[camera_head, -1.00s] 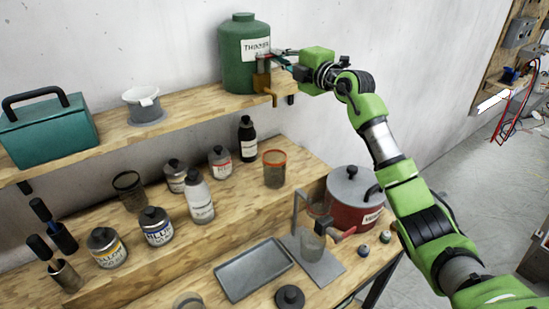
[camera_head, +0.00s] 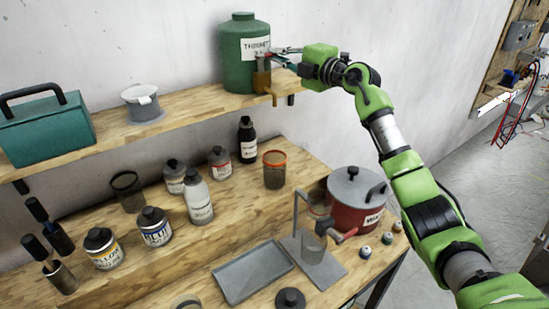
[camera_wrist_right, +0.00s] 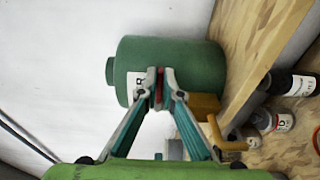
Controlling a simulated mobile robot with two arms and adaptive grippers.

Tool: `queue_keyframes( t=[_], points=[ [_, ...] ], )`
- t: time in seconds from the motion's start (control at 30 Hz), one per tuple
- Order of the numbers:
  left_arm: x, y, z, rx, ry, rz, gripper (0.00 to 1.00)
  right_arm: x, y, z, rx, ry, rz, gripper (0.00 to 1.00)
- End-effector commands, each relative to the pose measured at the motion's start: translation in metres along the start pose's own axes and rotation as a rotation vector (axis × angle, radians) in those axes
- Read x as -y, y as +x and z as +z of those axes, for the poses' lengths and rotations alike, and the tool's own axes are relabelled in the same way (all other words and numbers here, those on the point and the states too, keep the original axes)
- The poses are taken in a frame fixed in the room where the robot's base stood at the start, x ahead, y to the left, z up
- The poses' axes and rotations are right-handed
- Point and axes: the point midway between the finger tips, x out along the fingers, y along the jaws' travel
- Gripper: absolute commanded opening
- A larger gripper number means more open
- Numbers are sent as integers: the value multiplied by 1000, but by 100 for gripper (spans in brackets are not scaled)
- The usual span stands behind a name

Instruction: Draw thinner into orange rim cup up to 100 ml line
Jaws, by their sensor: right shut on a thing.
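The green thinner jug (camera_head: 238,62) with a white label stands on the upper shelf, with a brass-coloured tap (camera_head: 262,82) at its lower right. My right gripper (camera_head: 272,53) is beside the jug, its fingers shut on a small red piece, seemingly the tap's handle. The wrist view shows this red piece (camera_wrist_right: 159,85) between the fingertips, and the brass tap (camera_wrist_right: 205,106) just to the right. The orange rim cup (camera_head: 274,172) stands upright on the middle shelf, below the tap and apart from the gripper. Its contents are unclear. My left gripper is out of view.
Several bottles and tins, including a black bottle (camera_head: 247,140), stand left of the cup. A teal toolbox (camera_head: 45,132) and a white-grey pot (camera_head: 143,108) are on the upper shelf. A red pot (camera_head: 355,205), a press stand (camera_head: 320,262) and a grey tray (camera_head: 250,272) are below.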

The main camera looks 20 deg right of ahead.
Motion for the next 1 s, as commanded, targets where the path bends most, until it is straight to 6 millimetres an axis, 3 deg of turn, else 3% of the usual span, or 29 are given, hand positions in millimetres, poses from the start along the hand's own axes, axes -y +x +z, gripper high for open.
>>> queue_keyframes(
  t=[0.4,1.0],
  points=[
    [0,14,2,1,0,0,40,4,5,1,-94,3,-5,0],
    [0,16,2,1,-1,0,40,2,9,2,-175,4,-2,0]
  ],
)
